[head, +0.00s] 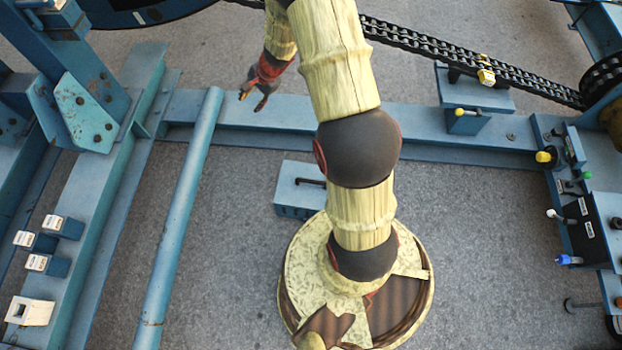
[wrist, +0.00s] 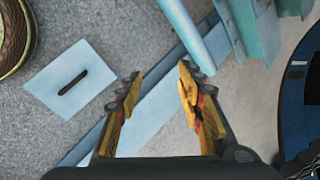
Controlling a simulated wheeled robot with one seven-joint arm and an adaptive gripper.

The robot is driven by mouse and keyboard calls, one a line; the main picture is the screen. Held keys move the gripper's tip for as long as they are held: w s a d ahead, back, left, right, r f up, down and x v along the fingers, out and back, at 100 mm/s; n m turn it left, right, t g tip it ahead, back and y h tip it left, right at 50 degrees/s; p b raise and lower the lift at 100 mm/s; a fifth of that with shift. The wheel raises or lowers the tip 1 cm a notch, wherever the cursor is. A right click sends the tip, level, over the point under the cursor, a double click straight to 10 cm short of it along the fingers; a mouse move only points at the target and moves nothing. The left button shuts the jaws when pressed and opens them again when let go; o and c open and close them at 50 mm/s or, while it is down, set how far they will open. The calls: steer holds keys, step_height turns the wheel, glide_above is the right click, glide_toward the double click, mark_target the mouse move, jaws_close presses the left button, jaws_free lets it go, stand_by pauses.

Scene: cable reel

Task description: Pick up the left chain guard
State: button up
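A light blue flat box with a dark bar handle on top, which I take to be the left chain guard (head: 292,207), lies on the grey floor just left of my round base. Part of it is hidden behind my arm. In the wrist view the guard (wrist: 58,97) and its handle are left of my fingers, clear of them. My gripper (head: 254,98) hangs above the blue floor beam, further back than the guard. In the wrist view my gripper (wrist: 160,84) has its two yellow fingers spread, with nothing between them.
A blue pipe (head: 183,210) slants down left of the guard. The long blue beam (head: 290,115) crosses behind it. Another blue box (head: 468,92) sits by the chain (head: 440,48) at the back right. A control panel (head: 590,225) stands at the right. Floor is clear between pipe and guard.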

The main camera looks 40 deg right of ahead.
steer(key=s+d+f+m, duration=0.1)
steer(key=d+f+m, duration=0.15)
steer(key=f, duration=0.45)
steer(key=s+d+f+m, duration=0.1)
steer(key=d+f, duration=0.2)
steer(key=f, duration=0.3)
steer(key=m+g+h+b, duration=0.1)
steer(key=m+g+b, duration=0.25)
steer(key=m, duration=0.55)
glide_toward(311, 181)
steer(key=shift+n, duration=0.25)
step_height(311, 181, down, 5)
steer(key=shift+w+f+b, duration=0.1)
steer(key=shift+b, duration=0.3)
steer(key=shift+w+a+f+b, duration=0.15)
steer(key=shift+f+b, duration=0.4)
steer(key=shift+f, duration=0.45)
steer(key=shift+w+a+f+b, duration=0.2)
steer(key=shift+f+b, duration=0.3)
steer(key=shift+f, duration=0.45)
steer(key=shift+w+a+f+b, duration=0.15)
steer(key=shift+f+b, duration=0.4)
steer(key=shift+f, duration=0.45)
steer(key=shift+c, duration=0.7)
steer(key=c, duration=0.8)
steer(key=shift+r, duration=0.1)
jaws_close()
